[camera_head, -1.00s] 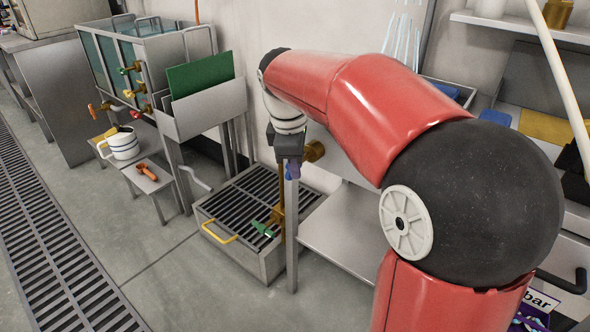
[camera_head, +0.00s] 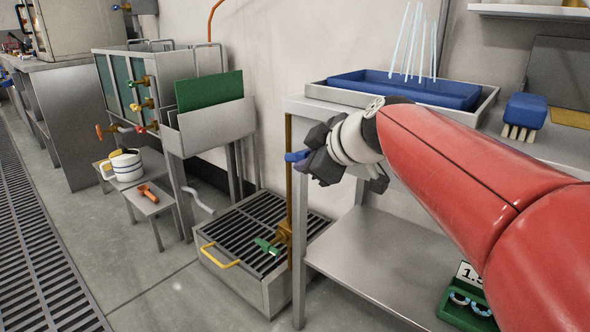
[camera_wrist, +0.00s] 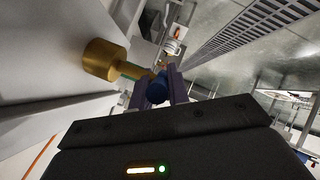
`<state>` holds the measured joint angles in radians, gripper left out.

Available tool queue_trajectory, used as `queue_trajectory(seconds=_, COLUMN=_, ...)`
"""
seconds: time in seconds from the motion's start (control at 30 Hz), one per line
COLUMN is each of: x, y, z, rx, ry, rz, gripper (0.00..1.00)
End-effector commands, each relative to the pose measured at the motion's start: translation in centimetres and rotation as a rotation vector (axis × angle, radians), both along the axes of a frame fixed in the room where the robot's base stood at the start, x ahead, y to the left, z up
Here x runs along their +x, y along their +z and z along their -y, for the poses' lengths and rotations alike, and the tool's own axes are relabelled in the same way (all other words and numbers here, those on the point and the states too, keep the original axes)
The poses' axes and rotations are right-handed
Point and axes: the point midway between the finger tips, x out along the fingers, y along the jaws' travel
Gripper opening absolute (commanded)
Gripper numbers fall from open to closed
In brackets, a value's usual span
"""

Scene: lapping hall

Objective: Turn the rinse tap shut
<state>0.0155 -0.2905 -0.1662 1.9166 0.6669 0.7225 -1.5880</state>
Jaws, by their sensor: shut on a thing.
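The tap's brass body (camera_wrist: 102,60) sticks out from a pale surface in the wrist view. A thin brass stem leads from it to a round blue handle (camera_wrist: 157,90). My gripper (camera_wrist: 158,88) has its purple fingers on both sides of this handle and is shut on it. In the head view my gripper (camera_head: 300,160) is at the left front corner of the steel bench, and a bit of the blue handle (camera_head: 293,156) shows at its fingertips. Pale water streams (camera_head: 414,42) show above a blue tray (camera_head: 400,92).
A floor basin with a grating (camera_head: 228,262) and a green-handled tap (camera_head: 266,246) stands below my gripper. A tank (camera_head: 160,65) with several coloured taps, a mug (camera_head: 124,166) and an orange tool (camera_head: 147,193) are at left. A blue brush (camera_head: 524,114) lies on the bench.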

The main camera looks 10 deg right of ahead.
Motion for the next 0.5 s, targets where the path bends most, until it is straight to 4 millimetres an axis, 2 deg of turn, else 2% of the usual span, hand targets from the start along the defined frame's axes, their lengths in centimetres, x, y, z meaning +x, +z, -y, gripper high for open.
queue_trajectory(seconds=0.5, x=-0.03, y=-0.17, z=-0.13, rx=0.149, ry=0.003, rz=0.201, gripper=0.0)
